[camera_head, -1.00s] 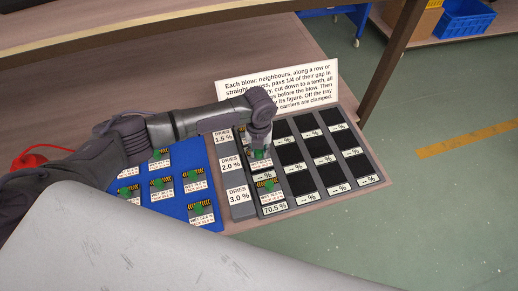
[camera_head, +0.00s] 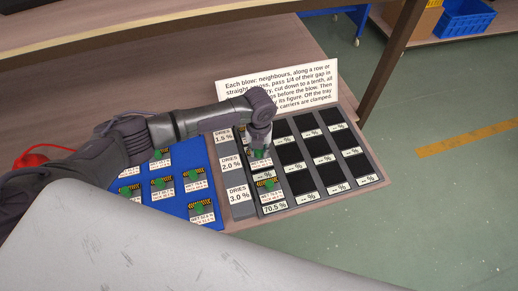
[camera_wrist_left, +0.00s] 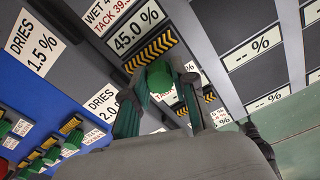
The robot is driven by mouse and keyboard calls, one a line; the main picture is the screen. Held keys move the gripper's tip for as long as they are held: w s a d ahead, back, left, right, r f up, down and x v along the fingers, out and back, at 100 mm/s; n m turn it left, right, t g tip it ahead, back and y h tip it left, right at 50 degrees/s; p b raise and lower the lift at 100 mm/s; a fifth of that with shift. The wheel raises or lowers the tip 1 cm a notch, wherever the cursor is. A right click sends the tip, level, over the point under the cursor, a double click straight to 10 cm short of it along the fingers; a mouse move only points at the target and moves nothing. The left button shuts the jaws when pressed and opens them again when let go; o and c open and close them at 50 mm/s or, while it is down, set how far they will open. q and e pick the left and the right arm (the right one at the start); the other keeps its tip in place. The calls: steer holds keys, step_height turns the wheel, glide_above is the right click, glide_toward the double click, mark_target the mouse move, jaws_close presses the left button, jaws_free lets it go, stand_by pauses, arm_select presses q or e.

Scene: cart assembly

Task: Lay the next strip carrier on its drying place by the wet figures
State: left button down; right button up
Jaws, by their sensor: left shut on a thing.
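My left gripper (camera_head: 260,152) is shut on a strip carrier (camera_wrist_left: 152,52) with a green grip and a yellow-black chevron edge. It holds the carrier over the middle place of the left column of the dark tray (camera_head: 322,200). I cannot tell whether the carrier touches the tray. A second carrier (camera_head: 268,188) lies at the near end of that column, above a 70.5 % plate (camera_head: 274,209). At the far end, mostly hidden by my gripper, the wrist view shows a 45.0 % plate (camera_wrist_left: 135,32) and part of a wet/tack label.
A blue mat (camera_head: 222,212) left of the tray holds several carriers. The other tray columns are empty, with "-- %" plates (camera_head: 305,198). A rule sign (camera_head: 280,90) stands behind, partly hidden by my arm.

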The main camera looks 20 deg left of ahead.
arm_select(q)
steer(key=shift+f, duration=0.2)
steer(key=shift+f+b, duration=0.35)
steer(key=shift+f, duration=0.05)
steer(key=shift+f, duration=0.1)
steer(key=c, duration=0.8)
jaws_free()
steer(key=shift+c, duration=0.2)
steer(key=shift+r, duration=0.2)
step_height(320, 180, up, 12)
steer(key=shift+f, duration=0.2)
